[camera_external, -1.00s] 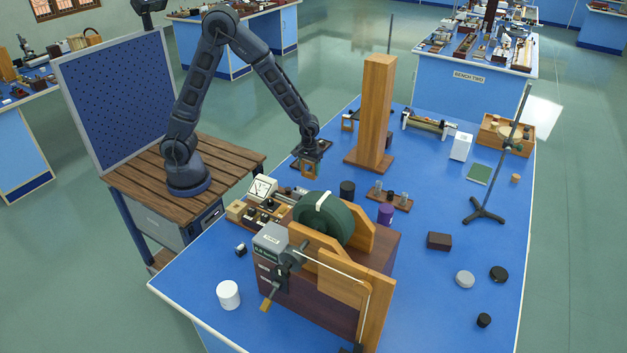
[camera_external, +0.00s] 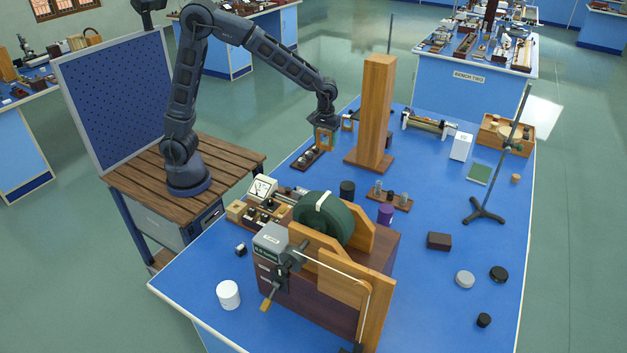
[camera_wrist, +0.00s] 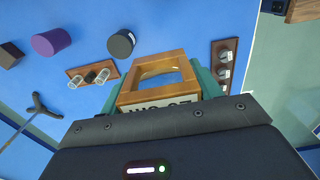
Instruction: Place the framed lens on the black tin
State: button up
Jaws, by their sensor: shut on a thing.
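My gripper (camera_external: 325,122) is shut on the framed lens (camera_external: 324,139), a square wooden frame, and holds it above the far left part of the blue bench. In the wrist view the framed lens (camera_wrist: 128,97) sits between the green fingers of my gripper (camera_wrist: 165,88), with its clear opening showing. A dark upright cylinder (camera_external: 347,189) stands behind the green wheel; it also shows in the wrist view (camera_wrist: 121,43). A flat black round tin (camera_external: 498,273) lies at the right of the bench, beside a grey one. I cannot tell for sure which is the black tin.
A tall wooden pillar (camera_external: 376,115) stands just right of my gripper. A board with round fittings (camera_external: 308,158) lies below. A purple cylinder (camera_external: 385,214) and a rod stand (camera_external: 484,210) are farther right.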

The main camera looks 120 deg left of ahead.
jog(key=w+r, duration=0.5)
jog(key=w, duration=0.6)
send_over(348, 185)
notch_tip(348, 185, down, 20)
jog(key=shift+d+f, duration=0.1)
jog(key=o, duration=1)
jog(key=shift+f, duration=0.1)
